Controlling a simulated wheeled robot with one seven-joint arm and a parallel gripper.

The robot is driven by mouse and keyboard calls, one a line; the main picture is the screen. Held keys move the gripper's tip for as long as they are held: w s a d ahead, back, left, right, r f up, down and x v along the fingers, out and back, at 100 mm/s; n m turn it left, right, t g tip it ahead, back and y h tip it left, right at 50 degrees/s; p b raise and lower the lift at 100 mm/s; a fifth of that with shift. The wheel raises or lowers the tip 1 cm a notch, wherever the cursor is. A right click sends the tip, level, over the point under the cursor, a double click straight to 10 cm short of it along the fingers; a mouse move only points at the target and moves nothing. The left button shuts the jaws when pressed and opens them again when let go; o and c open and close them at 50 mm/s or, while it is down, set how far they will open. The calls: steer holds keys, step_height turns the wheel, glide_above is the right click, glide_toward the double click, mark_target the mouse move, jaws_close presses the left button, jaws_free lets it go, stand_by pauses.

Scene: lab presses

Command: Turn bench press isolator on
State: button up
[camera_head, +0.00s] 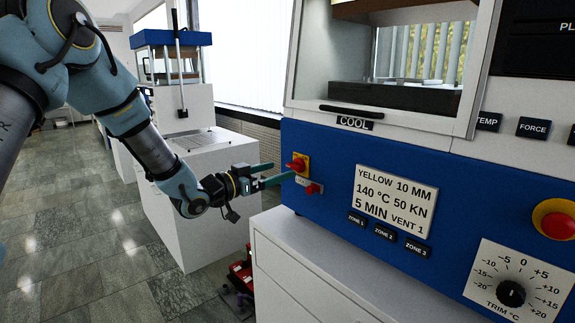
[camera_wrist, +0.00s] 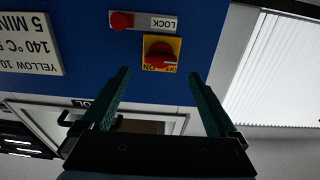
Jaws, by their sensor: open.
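The bench press isolator is a red rotary knob on a yellow plate (camera_head: 298,164), at the left end of the press's blue front panel. In the wrist view the isolator (camera_wrist: 160,53) appears upside down with ON and OFF lettering; I cannot tell for sure which mark the knob points to. A red lock tab (camera_head: 312,188) sits just below it, beside a LOCK label (camera_wrist: 164,23) in the wrist view. My gripper (camera_head: 275,173) is open and empty, its two green fingers pointing at the isolator. In the wrist view the fingertips (camera_wrist: 159,75) lie either side of the knob, seemingly short of it.
The press has a settings card (camera_head: 395,200), zone labels, a red emergency button (camera_head: 558,220) and a trim dial (camera_head: 511,293). A white cabinet (camera_head: 300,275) stands under it. Another press with a blue top (camera_head: 172,38) stands behind my arm. Tiled floor is open at left.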

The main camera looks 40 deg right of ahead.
mark_target(291, 166)
steer(key=shift+s+d+p, duration=0.1)
steer(key=shift+d+p, duration=0.35)
steer(key=shift+d, duration=1.85)
steer(key=c, duration=1.4)
